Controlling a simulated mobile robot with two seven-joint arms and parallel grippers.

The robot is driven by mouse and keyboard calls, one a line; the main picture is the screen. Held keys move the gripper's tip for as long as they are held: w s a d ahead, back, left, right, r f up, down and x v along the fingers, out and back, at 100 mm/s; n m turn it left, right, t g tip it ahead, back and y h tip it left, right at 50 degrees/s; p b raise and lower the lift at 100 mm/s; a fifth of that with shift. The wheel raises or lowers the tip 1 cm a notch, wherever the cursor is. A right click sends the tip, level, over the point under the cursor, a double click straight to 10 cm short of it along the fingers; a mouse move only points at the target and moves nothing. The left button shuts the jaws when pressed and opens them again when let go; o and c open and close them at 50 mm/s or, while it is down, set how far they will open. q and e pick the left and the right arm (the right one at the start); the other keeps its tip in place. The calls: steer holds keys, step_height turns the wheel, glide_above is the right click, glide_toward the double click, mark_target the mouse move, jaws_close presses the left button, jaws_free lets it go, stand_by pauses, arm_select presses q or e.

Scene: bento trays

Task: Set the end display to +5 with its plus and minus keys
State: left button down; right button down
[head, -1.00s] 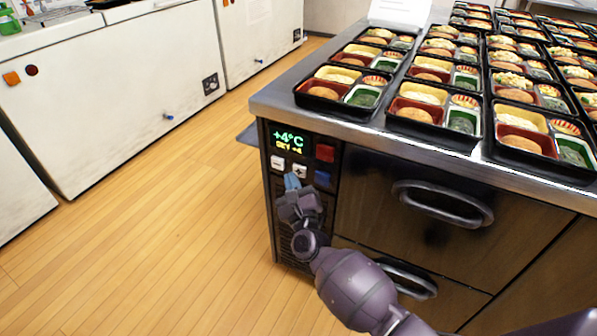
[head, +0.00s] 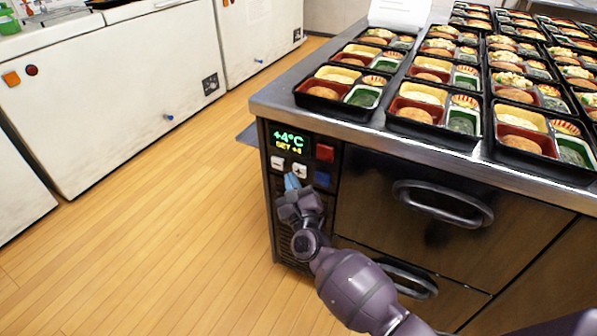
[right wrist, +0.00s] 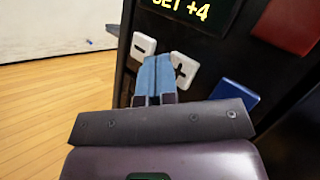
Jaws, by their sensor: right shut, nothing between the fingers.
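The end display (head: 289,140) is on the dark panel at the counter's left end. It reads +4°C in green, with a smaller yellow SET line under it. In the right wrist view the yellow line (right wrist: 182,8) reads SET +4. The white minus key (head: 277,162) is below it on the left, and the white plus key (head: 299,170) is on the right. My right gripper (head: 291,181) is shut and empty, its blue fingertips just below the plus key. In the right wrist view the fingertips (right wrist: 155,75) partly cover the plus key (right wrist: 184,71); contact is unclear. My left gripper is not in view.
A red key (head: 325,152) and a blue key (head: 322,178) sit right of the white keys. Drawers with a metal handle (head: 443,205) are further right. Several filled bento trays (head: 340,110) stand on the steel counter. The wooden floor (head: 150,230) on the left is clear.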

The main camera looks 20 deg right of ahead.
steer(key=shift+w+d, duration=0.1)
stand_by(0.5)
steer(key=shift+w+d, duration=0.2)
steer(key=shift+d, duration=0.05)
steer(key=shift+w+d+b, duration=0.3)
steer(key=shift+d+b, duration=0.05)
stand_by(1.0)
steer(key=shift+s+a, duration=0.1)
steer(key=shift+s, duration=0.05)
steer(key=shift+s+a, duration=0.45)
steer(key=shift+a, duration=0.1)
steer(key=shift+a, duration=0.15)
steer(key=shift+s+a+p, duration=0.3)
steer(key=shift+s+a, duration=1.25)
steer(key=shift+a, duration=0.3)
stand_by(0.7)
